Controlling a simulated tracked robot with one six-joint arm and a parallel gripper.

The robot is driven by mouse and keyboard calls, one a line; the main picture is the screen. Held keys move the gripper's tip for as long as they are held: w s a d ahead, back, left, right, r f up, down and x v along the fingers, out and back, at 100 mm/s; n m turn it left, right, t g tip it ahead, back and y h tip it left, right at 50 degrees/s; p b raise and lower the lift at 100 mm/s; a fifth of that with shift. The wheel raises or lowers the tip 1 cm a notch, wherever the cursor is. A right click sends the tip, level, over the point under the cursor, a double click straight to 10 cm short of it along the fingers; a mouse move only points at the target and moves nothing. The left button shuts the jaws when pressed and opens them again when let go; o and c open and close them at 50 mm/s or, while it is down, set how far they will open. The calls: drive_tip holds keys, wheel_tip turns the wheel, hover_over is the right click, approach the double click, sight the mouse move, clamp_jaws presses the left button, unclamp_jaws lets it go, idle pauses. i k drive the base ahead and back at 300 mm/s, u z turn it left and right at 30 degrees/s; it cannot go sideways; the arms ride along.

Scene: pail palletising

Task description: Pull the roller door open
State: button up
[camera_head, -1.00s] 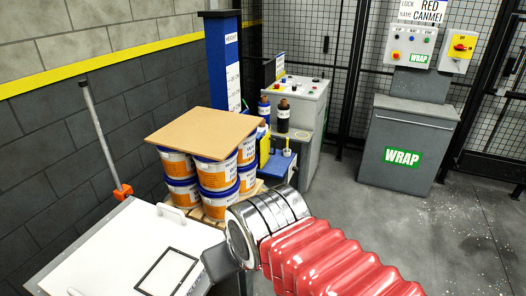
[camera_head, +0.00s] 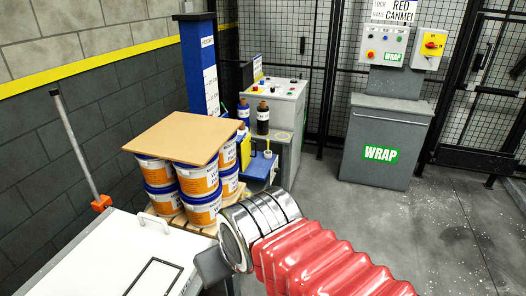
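No roller door can be made out in this view. A white panel (camera_head: 105,252) with a small white bar handle (camera_head: 154,222) and a black outlined rectangle fills the lower left; I cannot tell whether it belongs to a door. My arm, with red ribbed cover and silver rings, reaches in from the lower right and ends near the white panel's right side. A dark grey piece at its end shows beside the panel. No gripper fingers can be seen, and whatever lies below the arm is hidden.
Pails (camera_head: 199,180) under a brown board (camera_head: 180,137) stand on a wooden pallet behind the panel. A blue column (camera_head: 200,70) and grey control cabinet (camera_head: 285,105) are behind them. A WRAP cabinet (camera_head: 375,165) stands by the mesh fence (camera_head: 335,50). Grey floor (camera_head: 400,225) at right is clear.

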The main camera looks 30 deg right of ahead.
sight(245, 150)
drive_tip(key=z, duration=2.2)
drive_tip(key=i, duration=2.75)
